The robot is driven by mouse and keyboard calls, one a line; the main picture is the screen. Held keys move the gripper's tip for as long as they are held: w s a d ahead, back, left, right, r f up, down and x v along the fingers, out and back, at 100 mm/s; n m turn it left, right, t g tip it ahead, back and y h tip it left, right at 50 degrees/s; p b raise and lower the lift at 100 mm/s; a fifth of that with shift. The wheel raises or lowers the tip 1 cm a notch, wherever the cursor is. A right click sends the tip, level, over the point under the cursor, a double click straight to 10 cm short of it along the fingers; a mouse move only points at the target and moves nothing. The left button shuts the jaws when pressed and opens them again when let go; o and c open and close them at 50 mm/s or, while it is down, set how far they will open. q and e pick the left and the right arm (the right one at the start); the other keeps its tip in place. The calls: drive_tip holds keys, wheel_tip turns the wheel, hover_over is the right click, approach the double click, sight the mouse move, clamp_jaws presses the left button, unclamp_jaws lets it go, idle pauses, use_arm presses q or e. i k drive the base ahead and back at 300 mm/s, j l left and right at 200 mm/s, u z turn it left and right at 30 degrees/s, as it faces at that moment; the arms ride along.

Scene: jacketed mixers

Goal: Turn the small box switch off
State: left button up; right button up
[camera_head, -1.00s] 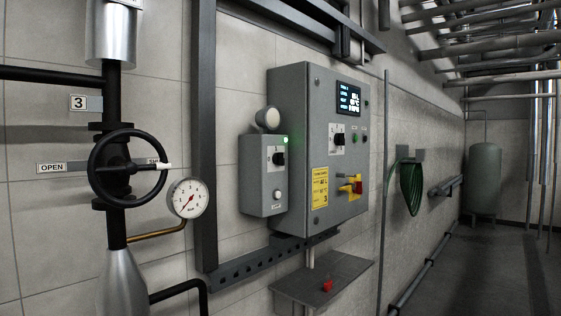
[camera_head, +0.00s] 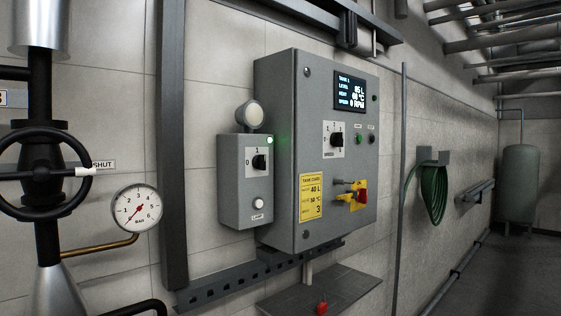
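The small grey box (camera_head: 245,206) is mounted on the wall, just left of the large control cabinet. Its black rotary switch (camera_head: 260,162) sits on a white plate marked 0 at the left and 1 at the top. The exact pointing direction of the knob is too small to tell. A green light (camera_head: 270,141) glows at the box's upper right corner. A white button or lamp (camera_head: 258,203) is low on its face. Neither of my grippers is in view.
The large grey cabinet (camera_head: 285,90) carries a lit display (camera_head: 350,91), another rotary switch (camera_head: 335,139) and a red-yellow handle (camera_head: 358,196). A valve wheel (camera_head: 84,172) and pressure gauge (camera_head: 136,208) stand at left. A shelf (camera_head: 345,290) with a red object (camera_head: 321,308) juts out below. Floor is clear at right.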

sight(258, 161)
drive_tip(key=i+l+u, duration=0.2)
drive_tip(key=l, duration=0.25)
drive_tip(key=i+l+u, duration=0.15)
drive_tip(key=l, duration=0.3)
drive_tip(key=i+l+u, duration=0.2)
drive_tip(key=l, duration=0.25)
drive_tip(key=i+l+u, duration=0.2)
drive_tip(key=l, duration=0.3)
drive_tip(key=l+u, duration=0.15)
drive_tip(key=l, duration=0.4)
drive_tip(key=i+l+u, duration=0.2)
drive_tip(key=l, duration=0.35)
drive_tip(key=k+j, duration=0.05)
